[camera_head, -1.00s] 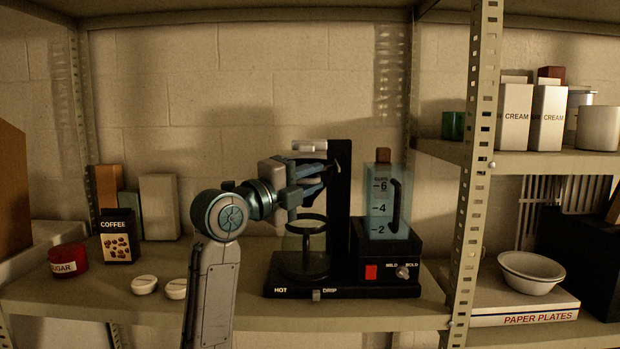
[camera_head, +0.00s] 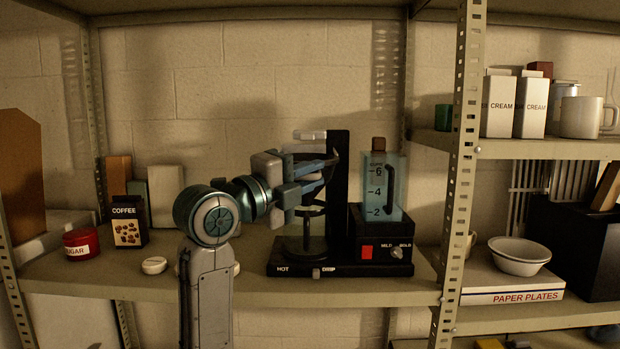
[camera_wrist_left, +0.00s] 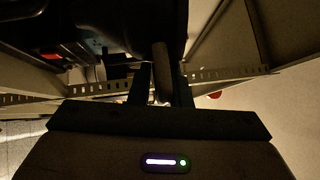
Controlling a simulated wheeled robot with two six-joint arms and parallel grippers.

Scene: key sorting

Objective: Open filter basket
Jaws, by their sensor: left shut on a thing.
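The black coffee machine (camera_head: 340,240) stands on the middle shelf, with a clear blue water tank (camera_head: 383,190) at its right. My left gripper (camera_head: 322,174) reaches in from the left at the upper part of the machine, just left of its black column. In the left wrist view its fingers (camera_wrist_left: 161,88) are shut on a narrow brownish handle (camera_wrist_left: 160,68), which runs up to a large dark round body (camera_wrist_left: 135,22), apparently the filter basket. In the head view my gripper largely hides the basket. My right gripper is in neither view.
A coffee box (camera_head: 129,225), a red sugar tub (camera_head: 81,243) and a white round lid-like piece (camera_head: 154,265) stand at left. A slotted metal post (camera_head: 462,170) rises right of the machine. A white bowl (camera_head: 519,256) sits on a paper plates box (camera_head: 512,290).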

